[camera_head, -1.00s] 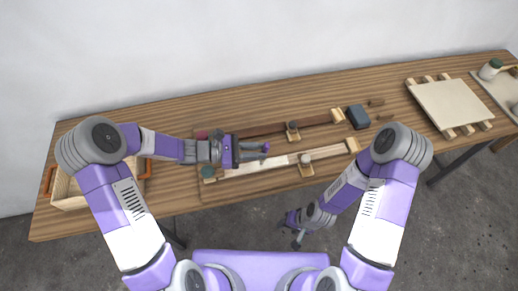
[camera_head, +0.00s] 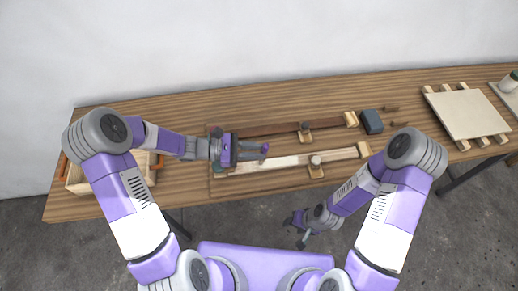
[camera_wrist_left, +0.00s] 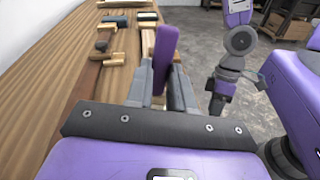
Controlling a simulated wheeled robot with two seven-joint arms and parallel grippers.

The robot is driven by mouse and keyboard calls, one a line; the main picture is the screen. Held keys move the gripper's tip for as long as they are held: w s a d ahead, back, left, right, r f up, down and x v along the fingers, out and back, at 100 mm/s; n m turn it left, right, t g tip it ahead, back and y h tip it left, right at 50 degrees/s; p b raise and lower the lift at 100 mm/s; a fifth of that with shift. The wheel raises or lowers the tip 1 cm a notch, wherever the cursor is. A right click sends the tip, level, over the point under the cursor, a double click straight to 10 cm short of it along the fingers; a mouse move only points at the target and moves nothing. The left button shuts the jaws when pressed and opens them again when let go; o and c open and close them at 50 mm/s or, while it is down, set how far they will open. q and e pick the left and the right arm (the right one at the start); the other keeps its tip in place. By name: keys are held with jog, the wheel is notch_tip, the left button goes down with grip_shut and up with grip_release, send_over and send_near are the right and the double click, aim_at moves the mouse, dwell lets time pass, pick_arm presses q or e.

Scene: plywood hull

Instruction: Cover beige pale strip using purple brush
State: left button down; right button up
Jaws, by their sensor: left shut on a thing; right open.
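The beige pale strip (camera_head: 289,162) lies lengthwise on a wooden board on the bench, under a small clamp (camera_head: 315,161). My left gripper (camera_head: 252,151) is shut on the purple brush (camera_head: 265,148); its purple part stands up between the fingers in the left wrist view (camera_wrist_left: 166,48). The gripper is over the left part of the pale strip and hides some of it. I cannot tell whether the bristles touch the strip. My right gripper (camera_head: 303,238) is open and empty, low in front of the bench, over the floor.
A dark red-brown strip (camera_head: 275,130) with its own clamp (camera_head: 304,131) runs behind the pale one. A dark block (camera_head: 371,121) stands right of it. A pale panel on slats (camera_head: 467,114) lies at the right.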

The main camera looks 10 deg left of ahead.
pick_arm(q)
jog(key=shift+a, duration=0.15)
jog(key=shift+s+a, duration=0.3)
jog(key=shift+a, duration=0.65)
jog(key=shift+a+p, duration=0.1)
jog(key=shift+p, duration=0.2)
jog(key=shift+s+a, duration=0.15)
jog(key=shift+a, duration=0.35)
jog(key=shift+s+a, duration=0.15)
jog(key=shift+a, duration=0.35)
jog(key=shift+a, duration=0.1)
jog(key=shift+s+a+p, duration=0.3)
jog(key=shift+a+p, duration=0.2)
jog(key=shift+a, duration=0.45)
jog(key=shift+d, duration=0.2)
jog(key=shift+w+d, duration=0.2)
jog(key=shift+d, duration=0.5)
jog(key=shift+w+d, duration=0.25)
jog(key=shift+d, duration=0.5)
jog(key=shift+w+d, duration=0.2)
jog(key=shift+d, duration=0.5)
jog(key=shift+d, duration=0.1)
